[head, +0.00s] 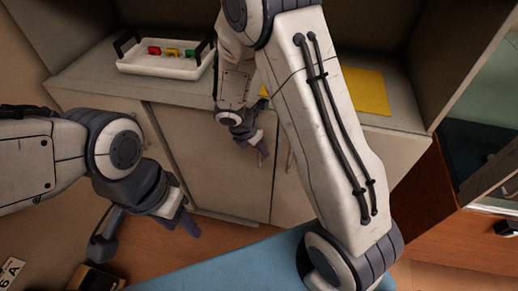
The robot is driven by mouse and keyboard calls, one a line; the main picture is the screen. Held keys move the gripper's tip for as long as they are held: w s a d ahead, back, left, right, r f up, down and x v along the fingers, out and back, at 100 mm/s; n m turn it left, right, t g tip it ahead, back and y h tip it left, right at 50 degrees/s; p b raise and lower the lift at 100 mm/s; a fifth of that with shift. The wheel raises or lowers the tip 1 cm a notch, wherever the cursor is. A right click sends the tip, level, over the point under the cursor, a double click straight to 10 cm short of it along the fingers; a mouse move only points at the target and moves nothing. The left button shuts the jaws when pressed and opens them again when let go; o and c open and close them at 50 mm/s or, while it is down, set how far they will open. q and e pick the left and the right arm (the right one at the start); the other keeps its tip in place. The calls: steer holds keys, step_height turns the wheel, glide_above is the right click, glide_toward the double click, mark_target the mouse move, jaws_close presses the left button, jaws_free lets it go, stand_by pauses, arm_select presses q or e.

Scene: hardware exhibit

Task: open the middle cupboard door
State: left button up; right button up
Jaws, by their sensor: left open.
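The middle cupboard door (205,160) is a pale panel below the counter and looks closed. My right arm reaches up and over, and its gripper (262,146) hangs in front of the upper right part of this door. I cannot tell whether its fingers touch anything or how far apart they are. My left gripper (188,222) is open and empty, low and in front of the door's lower left part.
On the counter (90,82) are a white tray (150,66) with small red, yellow and green pieces and a yellow mat (368,92). A blue surface (225,265) lies in front. A glass-fronted cabinet (485,150) stands right. A dark box (95,278) is at lower left.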

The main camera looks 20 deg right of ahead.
jaws_close()
stand_by(1.5)
